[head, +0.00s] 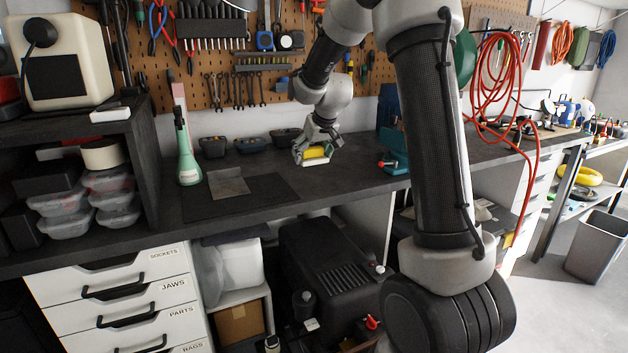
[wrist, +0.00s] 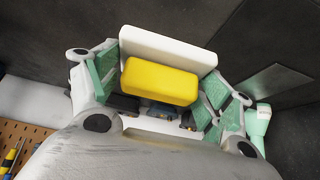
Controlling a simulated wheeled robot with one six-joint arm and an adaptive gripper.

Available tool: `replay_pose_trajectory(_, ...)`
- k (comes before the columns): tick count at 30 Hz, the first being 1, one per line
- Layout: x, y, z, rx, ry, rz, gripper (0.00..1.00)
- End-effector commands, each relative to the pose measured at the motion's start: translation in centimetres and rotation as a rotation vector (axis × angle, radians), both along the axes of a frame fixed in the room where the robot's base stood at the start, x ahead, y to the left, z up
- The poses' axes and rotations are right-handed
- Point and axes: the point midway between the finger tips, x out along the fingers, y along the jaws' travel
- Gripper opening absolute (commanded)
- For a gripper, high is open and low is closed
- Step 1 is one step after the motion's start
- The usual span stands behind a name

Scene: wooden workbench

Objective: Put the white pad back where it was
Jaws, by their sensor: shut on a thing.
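The white pad (head: 317,161) is at my gripper (head: 314,148), over the back part of the dark bench top. In the wrist view the white pad (wrist: 168,47) is a flat slab with a yellow block (wrist: 160,82) against its palm-facing side. The yellow block sits between the green-lined fingers of my gripper (wrist: 163,72), which are closed around it. The two seem to be one piece, but I cannot tell how they are joined. I cannot tell whether the pad's underside touches the bench.
A dark mat (head: 262,196) with a grey plate (head: 230,186) lies left of my gripper. Small dark bins (head: 250,145) line the wall. A teal vise (head: 394,150) is to the right. The bench front is mostly clear.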

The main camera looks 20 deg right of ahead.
Motion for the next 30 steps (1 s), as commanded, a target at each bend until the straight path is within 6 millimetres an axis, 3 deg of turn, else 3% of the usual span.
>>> replay_pose_trajectory(3, 0.0, 0.0, -2.4, 0.001, 0.003, -0.001, 0.57)
replay_pose_trajectory(15, 0.0, 0.0, -7.0, -0.001, 0.002, 0.001, 0.57)
replay_pose_trajectory(26, 0.0, 0.0, -7.6, 0.0, 0.0, 0.0, 0.57)
replay_pose_trajectory(27, 0.0, 0.0, -7.7, 0.0, 0.0, 0.0, 0.81)
replay_pose_trajectory(30, 0.0, 0.0, -7.7, 0.0, 0.0, 0.0, 1.0)
